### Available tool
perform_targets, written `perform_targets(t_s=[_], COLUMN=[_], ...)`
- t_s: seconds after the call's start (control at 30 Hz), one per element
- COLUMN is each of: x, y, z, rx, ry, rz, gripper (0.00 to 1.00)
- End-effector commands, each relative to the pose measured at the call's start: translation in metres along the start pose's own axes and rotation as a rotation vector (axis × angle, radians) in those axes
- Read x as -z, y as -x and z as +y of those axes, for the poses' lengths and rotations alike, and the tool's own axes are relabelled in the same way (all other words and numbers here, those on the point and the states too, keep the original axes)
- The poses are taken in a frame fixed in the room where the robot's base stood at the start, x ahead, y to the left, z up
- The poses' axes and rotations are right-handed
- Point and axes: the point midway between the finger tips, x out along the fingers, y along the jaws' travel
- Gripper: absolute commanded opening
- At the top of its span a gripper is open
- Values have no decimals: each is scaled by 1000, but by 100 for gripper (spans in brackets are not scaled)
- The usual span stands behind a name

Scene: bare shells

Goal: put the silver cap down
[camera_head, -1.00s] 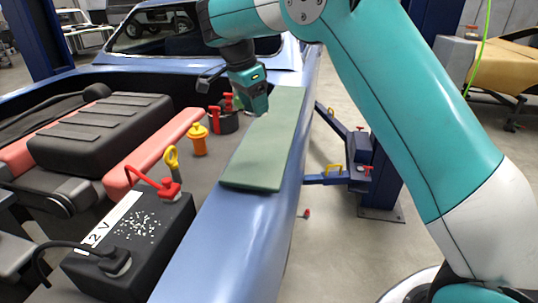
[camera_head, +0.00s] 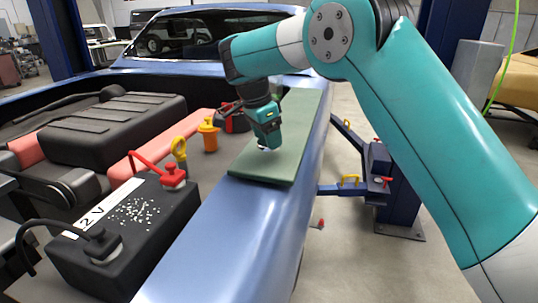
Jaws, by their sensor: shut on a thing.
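My gripper (camera_head: 266,146) points down over the near part of the green mat (camera_head: 302,125), which lies on the blue fender. It is shut on the silver cap (camera_head: 263,149), of which only a small pale bit shows beneath the fingertips. The fingers hide most of the cap. The cap is at or just above the mat; I cannot tell whether it touches.
The black battery (camera_head: 120,240) with a red terminal clamp (camera_head: 173,176) stands at the left. A yellow dipstick ring (camera_head: 180,148), an orange cap (camera_head: 209,134) and a black-and-red part (camera_head: 236,122) are left of the mat. The mat's far part looks clear.

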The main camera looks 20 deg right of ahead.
Motion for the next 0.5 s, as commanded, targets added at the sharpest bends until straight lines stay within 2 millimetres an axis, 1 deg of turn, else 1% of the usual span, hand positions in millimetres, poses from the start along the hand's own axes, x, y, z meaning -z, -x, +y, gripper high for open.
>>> perform_targets(t_s=[0.03, 0.1, 0.2, 0.5], x=[-5, -10, -17, -18], y=[-12, -23, -34, -33], z=[0, 0, -1, -1], rx=[-1, 0, 2, 1], ry=[3, 7, 10, 11], rz=[0, 0, 0, 0], gripper=[39, 39, 39, 39])
